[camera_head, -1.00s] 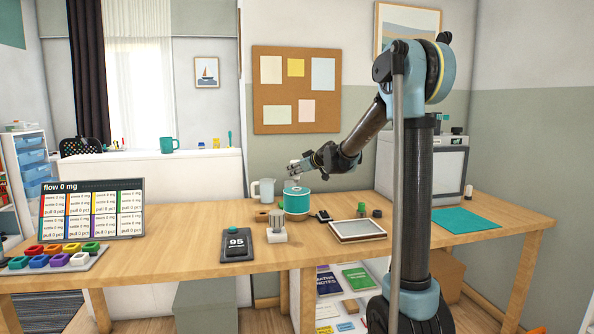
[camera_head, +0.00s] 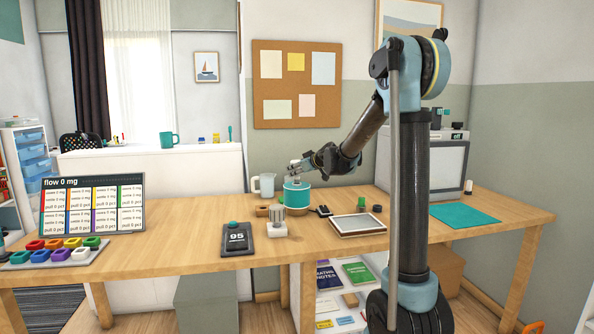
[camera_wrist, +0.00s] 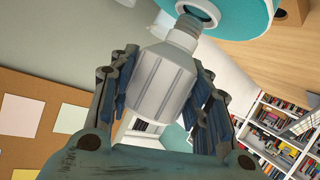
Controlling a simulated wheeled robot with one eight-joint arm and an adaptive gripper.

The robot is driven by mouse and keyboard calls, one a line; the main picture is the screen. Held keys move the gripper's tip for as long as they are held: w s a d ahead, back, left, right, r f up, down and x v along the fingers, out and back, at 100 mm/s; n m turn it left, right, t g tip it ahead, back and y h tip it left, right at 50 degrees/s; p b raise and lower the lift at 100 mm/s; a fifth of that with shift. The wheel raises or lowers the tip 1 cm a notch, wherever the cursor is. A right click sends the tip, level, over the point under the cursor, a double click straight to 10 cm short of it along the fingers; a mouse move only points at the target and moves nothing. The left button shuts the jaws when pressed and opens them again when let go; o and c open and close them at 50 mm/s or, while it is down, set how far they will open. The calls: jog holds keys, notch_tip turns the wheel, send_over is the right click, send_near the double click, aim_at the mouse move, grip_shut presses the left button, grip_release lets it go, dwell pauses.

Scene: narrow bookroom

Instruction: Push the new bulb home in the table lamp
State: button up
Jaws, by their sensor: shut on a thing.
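The table lamp (camera_head: 297,203) is a teal drum on the desk, behind its middle. Its open round socket (camera_wrist: 200,10) shows at the top of the wrist view, with a pale ring inside the teal top (camera_wrist: 243,17). My gripper (camera_head: 294,167) is just above the lamp. In the wrist view my gripper (camera_wrist: 162,78) is shut on the white bulb (camera_wrist: 160,88), one finger on each side. The bulb's threaded base (camera_wrist: 185,34) points at the socket and lies at its mouth. I cannot tell whether the base has entered it.
A pale mug (camera_head: 266,186) stands close left of the lamp. A black device reading 95 (camera_head: 237,240), a small grey-and-white unit (camera_head: 277,226) and a framed tray (camera_head: 358,225) are in front. The right of the desk holds a teal mat (camera_head: 465,215).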

jog(key=shift+f, duration=0.95)
jog(key=o, duration=1.1)
jog(key=shift+o, duration=0.2)
jog(key=o, duration=0.6)
jog(key=v, duration=1)
jog(key=shift+s, duration=0.1)
